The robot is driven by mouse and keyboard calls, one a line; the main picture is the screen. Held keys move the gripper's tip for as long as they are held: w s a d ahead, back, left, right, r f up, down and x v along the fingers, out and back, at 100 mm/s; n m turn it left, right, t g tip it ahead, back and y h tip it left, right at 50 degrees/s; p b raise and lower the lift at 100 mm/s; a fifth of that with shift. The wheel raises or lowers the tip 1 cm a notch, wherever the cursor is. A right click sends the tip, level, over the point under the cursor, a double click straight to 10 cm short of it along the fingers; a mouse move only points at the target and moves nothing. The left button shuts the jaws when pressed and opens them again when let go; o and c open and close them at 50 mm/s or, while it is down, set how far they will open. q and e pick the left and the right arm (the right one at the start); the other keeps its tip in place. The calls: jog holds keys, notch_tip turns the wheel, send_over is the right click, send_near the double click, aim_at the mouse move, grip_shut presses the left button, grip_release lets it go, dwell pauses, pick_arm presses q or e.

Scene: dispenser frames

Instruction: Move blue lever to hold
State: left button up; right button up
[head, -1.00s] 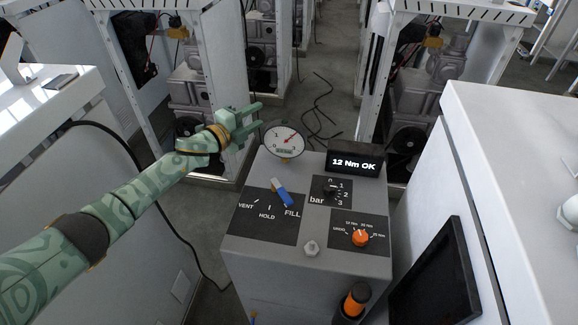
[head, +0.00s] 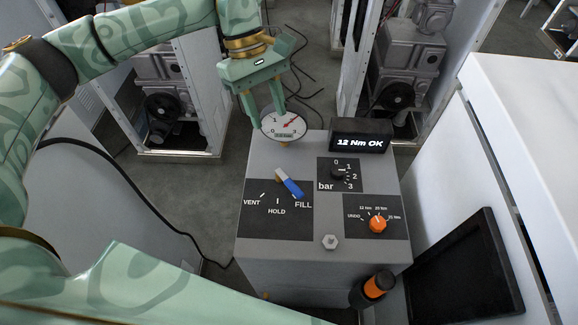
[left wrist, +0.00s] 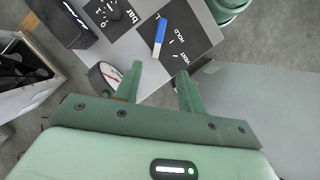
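The blue lever (head: 290,186) sits on a dark panel (head: 262,226) marked VENT, HOLD and FILL, on top of the grey console (head: 330,262). Its blue end points towards FILL. It also shows in the left wrist view (left wrist: 159,37), beyond the fingers. My left gripper (head: 268,115) is open and empty, pointing down behind the lever by the round gauge (head: 284,126). In the left wrist view its fingers (left wrist: 160,70) are well apart with nothing between them. The lever is apart from the fingers. My right gripper is not in view.
A display (head: 360,141) reads "12 Nm OK". A black bar knob (head: 338,174), an orange knob (head: 377,224) and a hex nut (head: 330,242) share the console top. An orange-and-black tool (head: 374,288) stands at its front. A white cabinet (head: 530,130) is at right.

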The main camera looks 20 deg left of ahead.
aim_at(289, 182)
pick_arm(q)
jog(key=b+x, duration=0.1)
jog(key=x, duration=1.4)
jog(key=shift+w+f, duration=0.1)
jog(key=shift+f, duration=0.25)
jog(key=shift+d+f+b, duration=0.15)
jog(key=shift+f+b, duration=0.15)
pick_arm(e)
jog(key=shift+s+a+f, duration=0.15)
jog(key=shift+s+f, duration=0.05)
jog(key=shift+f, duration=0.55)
pick_arm(q)
grip_shut()
